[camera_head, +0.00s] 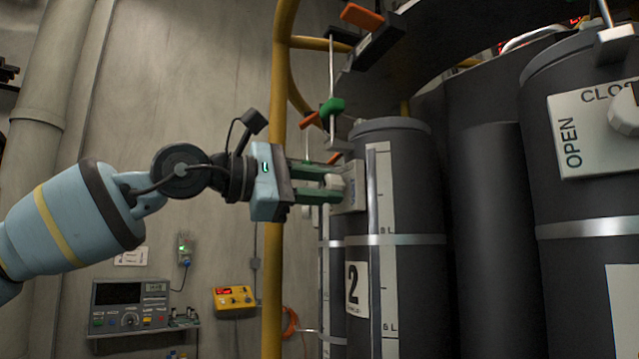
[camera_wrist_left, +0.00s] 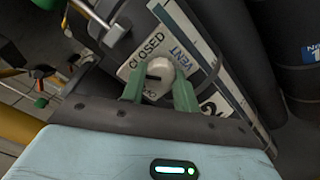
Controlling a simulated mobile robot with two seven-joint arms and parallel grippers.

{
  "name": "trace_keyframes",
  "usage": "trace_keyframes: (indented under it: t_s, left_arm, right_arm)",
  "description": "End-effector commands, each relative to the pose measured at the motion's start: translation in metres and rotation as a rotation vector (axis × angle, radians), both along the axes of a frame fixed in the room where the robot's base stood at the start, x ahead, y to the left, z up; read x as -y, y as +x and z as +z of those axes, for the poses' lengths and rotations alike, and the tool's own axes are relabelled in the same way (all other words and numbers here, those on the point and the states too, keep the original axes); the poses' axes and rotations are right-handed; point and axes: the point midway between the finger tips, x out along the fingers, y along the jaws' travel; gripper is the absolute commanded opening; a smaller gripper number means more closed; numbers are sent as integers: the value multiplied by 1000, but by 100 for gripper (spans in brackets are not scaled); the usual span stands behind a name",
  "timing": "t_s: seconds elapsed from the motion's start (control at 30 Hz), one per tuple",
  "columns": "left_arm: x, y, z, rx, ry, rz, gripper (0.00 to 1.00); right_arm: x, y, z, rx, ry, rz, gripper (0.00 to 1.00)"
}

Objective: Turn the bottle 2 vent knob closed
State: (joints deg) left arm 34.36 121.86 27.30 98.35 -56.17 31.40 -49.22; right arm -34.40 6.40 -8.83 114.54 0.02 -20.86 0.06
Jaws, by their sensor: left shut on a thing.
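Bottle 2 (camera_head: 408,200) is a dark grey cylinder with a "2" label (camera_head: 357,290), right of centre in the head view. Its vent knob (camera_head: 338,182) is pale and sits on a light plate (camera_head: 355,188) on the bottle's left side. My left gripper (camera_head: 335,184) reaches in from the left and is shut on the knob with its green fingers. In the left wrist view the round knob (camera_wrist_left: 155,75) sits between the fingertips (camera_wrist_left: 158,88), with a dark mark on its face. The plate reads "CLOSED" and "VENT"; its lower lettering is partly hidden. My right gripper is not in view.
A yellow pipe (camera_head: 274,200) stands upright behind my left wrist. Another dark bottle (camera_head: 580,270) with an "OPEN" plate (camera_head: 580,145) and knob is at the right. A green-handled valve (camera_head: 333,106) is above the gripper. A grey instrument (camera_head: 130,305) and a yellow box (camera_head: 235,298) are low on the wall.

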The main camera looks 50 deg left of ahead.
Motion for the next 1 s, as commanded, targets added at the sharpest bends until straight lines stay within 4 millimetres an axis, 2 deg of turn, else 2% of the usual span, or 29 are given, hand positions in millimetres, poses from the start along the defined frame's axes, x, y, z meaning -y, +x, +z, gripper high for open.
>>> trace_keyframes:
  t_s: [0.5,1.0]
  left_arm:
    - [0,-1,2,146,399,0,7]
    - [0,0,1,196,543,0,7]
  right_arm:
    - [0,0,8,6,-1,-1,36]
    - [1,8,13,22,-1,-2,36]
